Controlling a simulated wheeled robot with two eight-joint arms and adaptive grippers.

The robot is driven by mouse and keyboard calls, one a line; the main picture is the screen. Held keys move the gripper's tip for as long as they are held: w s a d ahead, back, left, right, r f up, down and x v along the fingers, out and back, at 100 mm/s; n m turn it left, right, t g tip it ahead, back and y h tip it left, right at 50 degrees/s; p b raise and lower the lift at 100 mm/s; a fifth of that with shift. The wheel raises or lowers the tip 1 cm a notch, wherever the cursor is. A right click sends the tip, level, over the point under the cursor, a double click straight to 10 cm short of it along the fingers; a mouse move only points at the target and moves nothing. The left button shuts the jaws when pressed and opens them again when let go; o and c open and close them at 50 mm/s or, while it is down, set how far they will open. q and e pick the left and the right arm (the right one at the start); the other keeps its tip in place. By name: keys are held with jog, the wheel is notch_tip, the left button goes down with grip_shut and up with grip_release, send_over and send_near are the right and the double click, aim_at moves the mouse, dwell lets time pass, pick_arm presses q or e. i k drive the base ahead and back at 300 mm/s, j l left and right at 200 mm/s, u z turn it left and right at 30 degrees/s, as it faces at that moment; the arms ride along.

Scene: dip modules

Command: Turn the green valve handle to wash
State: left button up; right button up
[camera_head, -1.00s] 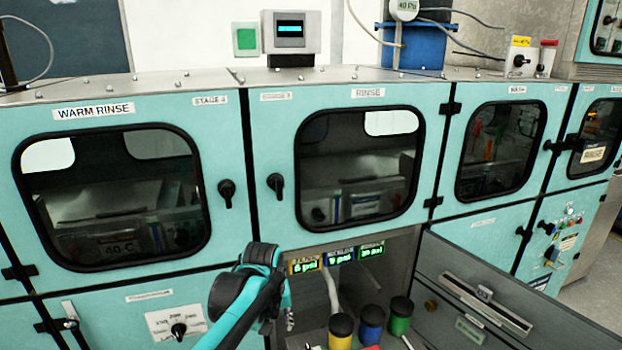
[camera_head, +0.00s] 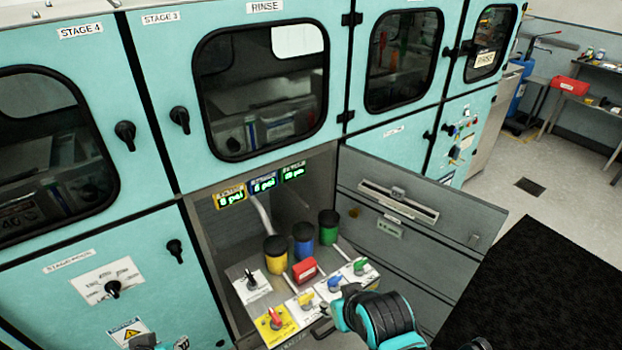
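The green valve handle (camera_head: 360,266) sits on a white plate at the right end of the panel in the open compartment. A blue handle (camera_head: 334,284), a yellow handle (camera_head: 305,300) and a red handle (camera_head: 275,318) are in the same row to its left. The label wording around the green handle is too small to read. My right arm's black and teal end (camera_head: 375,316) is just in front of the green and blue handles; its fingers are not clear. A small part of my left arm (camera_head: 158,342) shows at the bottom edge, its fingertips unclear.
Yellow, blue and green-banded canisters (camera_head: 302,240) stand behind the panel, with a red block (camera_head: 305,270) in front. Lit psi displays (camera_head: 262,183) hang above them. The open compartment door (camera_head: 415,215) bounds the right side. A black mat (camera_head: 550,285) lies on the floor.

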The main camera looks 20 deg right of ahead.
aim_at(359, 266)
jog(key=l+z, duration=0.25)
jog(key=z, duration=0.15)
jog(key=l+z, duration=0.35)
jog(key=i+l+z, duration=0.1)
jog(key=z, duration=0.3)
jog(key=l, duration=0.1)
